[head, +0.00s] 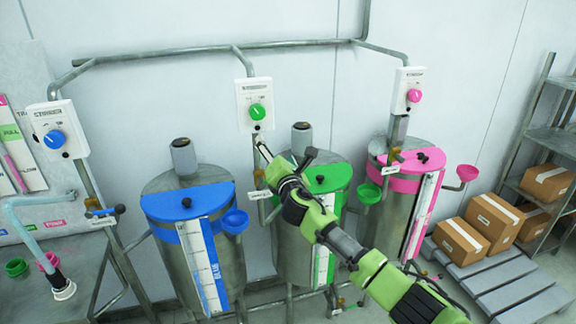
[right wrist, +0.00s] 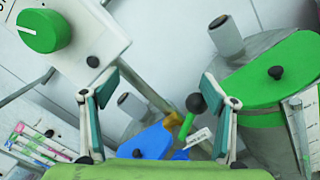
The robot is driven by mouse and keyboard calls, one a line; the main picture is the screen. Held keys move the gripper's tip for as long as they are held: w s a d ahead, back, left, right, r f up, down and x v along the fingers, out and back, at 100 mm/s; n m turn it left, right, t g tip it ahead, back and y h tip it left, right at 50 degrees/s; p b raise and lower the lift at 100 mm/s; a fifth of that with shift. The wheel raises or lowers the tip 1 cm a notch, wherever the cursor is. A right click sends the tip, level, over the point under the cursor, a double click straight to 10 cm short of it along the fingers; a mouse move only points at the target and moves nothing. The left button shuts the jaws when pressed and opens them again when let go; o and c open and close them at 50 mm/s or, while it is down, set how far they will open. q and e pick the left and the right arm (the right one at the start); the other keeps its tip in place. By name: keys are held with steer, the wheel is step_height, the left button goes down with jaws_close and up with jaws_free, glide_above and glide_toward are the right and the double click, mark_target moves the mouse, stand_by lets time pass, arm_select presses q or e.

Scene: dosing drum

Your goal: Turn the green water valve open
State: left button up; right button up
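The green water valve shows in the right wrist view as a green lever (right wrist: 185,127) with a black ball end. It joins a brass body (right wrist: 173,119) on the pipe, beside a white label. My right gripper (right wrist: 160,88) is open, and the lever appears between its spread fingers, closer to the right one; I cannot tell whether they touch. In the head view my right gripper (head: 285,150) is in front of the pipe below the green-dial box and hides most of the valve. The valve's label (head: 259,194) shows there. My left gripper is not in view.
A white box with a green dial (head: 257,111) hangs above the gripper. The green-lidded drum (head: 327,178) stands just right of it, with blue-lidded (head: 187,215) and pink-lidded (head: 409,172) drums on either side. Cartons (head: 495,217) and a shelf stand at far right.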

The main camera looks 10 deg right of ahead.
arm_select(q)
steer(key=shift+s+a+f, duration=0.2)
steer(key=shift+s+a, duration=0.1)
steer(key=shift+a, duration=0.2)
arm_select(e)
steer(key=s+a+f+y, duration=0.1)
steer(key=a+f, duration=0.1)
steer(key=a, duration=0.4)
steer(key=shift+s+a, duration=0.25)
steer(key=shift+a, duration=0.1)
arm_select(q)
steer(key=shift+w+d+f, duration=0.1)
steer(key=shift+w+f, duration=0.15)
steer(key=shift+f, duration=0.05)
arm_select(e)
steer(key=shift+w+a+f+n, duration=0.15)
steer(key=shift+w+n, duration=0.15)
steer(key=shift+w, duration=0.3)
steer(key=shift+d, duration=0.3)
